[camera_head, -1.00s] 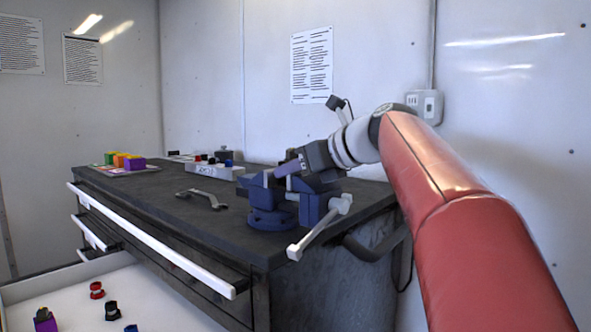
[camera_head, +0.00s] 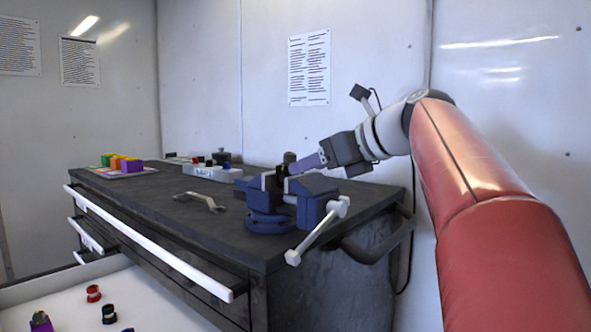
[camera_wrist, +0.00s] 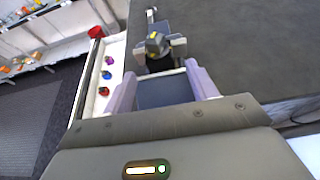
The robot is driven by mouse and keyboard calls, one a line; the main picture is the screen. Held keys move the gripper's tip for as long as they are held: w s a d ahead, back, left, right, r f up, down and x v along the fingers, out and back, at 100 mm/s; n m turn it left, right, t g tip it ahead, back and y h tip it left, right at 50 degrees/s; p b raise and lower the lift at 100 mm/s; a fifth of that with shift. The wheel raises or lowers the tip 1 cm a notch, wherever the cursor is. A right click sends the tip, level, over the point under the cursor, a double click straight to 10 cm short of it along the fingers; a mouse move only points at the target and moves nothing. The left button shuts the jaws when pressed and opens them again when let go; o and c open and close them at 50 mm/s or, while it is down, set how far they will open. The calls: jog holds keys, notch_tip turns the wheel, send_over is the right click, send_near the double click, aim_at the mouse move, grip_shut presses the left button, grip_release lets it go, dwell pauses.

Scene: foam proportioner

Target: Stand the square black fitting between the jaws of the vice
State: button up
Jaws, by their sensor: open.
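The blue vice (camera_head: 268,222) stands on the near right part of the dark bench top. The black fitting (camera_head: 288,160), with a small yellowish mark on top, stands upright at the vice jaws and pokes up above them. The wrist view shows the fitting (camera_wrist: 156,44) ahead of my fingertips, with the vice jaws (camera_wrist: 176,46) around its lower part. Its base is hidden. My gripper (camera_head: 298,164) is just right of the fitting, pointing down and left. In the wrist view its purple fingers (camera_wrist: 160,73) are spread, with nothing held between them.
A wrench (camera_head: 203,201) lies on the bench left of the vice. A white block with small fittings (camera_head: 210,173) and a set of coloured blocks (camera_head: 123,164) are farther back. An open drawer (camera_head: 150,300) below holds several small fittings. The vice handle (camera_head: 317,232) sticks out in front.

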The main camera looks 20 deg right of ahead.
jog(key=v, duration=0.6)
jog(key=shift+s+d+r, duration=0.15)
jog(key=shift+r, duration=0.05)
